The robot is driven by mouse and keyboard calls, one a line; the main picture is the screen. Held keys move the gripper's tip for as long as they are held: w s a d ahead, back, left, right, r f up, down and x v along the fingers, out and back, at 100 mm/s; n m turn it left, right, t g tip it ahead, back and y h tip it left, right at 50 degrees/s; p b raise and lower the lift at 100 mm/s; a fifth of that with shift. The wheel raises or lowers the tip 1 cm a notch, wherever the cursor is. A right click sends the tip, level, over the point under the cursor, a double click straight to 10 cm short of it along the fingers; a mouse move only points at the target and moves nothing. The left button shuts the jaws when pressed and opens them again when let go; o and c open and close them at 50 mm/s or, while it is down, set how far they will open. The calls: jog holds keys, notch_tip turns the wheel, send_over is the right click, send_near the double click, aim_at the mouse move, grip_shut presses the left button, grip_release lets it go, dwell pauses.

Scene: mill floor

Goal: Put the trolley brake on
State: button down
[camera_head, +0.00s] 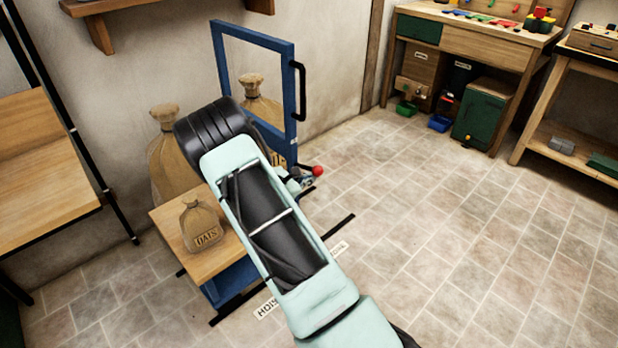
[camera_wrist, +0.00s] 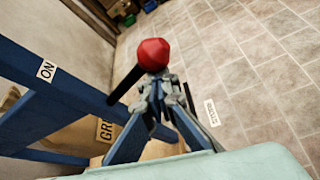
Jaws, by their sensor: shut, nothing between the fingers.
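The trolley has a blue upright frame (camera_head: 250,30) with a black handle and a wooden deck (camera_head: 170,228). A brake lever with a red ball knob (camera_head: 318,171) sticks out from the frame, partly hidden by my arm. In the wrist view the red knob (camera_wrist: 153,53) sits at the end of a black rod that runs left to the blue frame. A white "ON" label (camera_wrist: 46,70) is on the frame, left of the lever. My gripper (camera_wrist: 157,82) is shut and empty, its tips close to the knob; I cannot tell whether they touch it.
A sack (camera_head: 201,226) stands on the deck, with larger sacks behind. Black lines and white labels (camera_head: 267,308) mark the floor by the trolley. A wooden bench (camera_head: 40,170) is at left, workbenches (camera_head: 480,45) at back right. The tiled floor at right is clear.

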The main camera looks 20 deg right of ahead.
jog(key=shift+w+r, duration=0.15)
jog(key=shift+r, duration=0.4)
jog(key=shift+w+r, duration=0.15)
jog(key=shift+r, duration=0.35)
jog(key=shift+w+r, duration=0.15)
jog(key=shift+r, duration=0.05)
notch_tip(320, 180, down, 4)
jog(key=b, duration=0.3)
jog(key=w+p+v, duration=0.1)
jog(key=p+v, duration=0.1)
jog(key=v, duration=0.8)
jog(key=shift+a, duration=0.6)
jog(key=shift+s+d+f, duration=0.1)
jog(key=shift+s+f, duration=0.05)
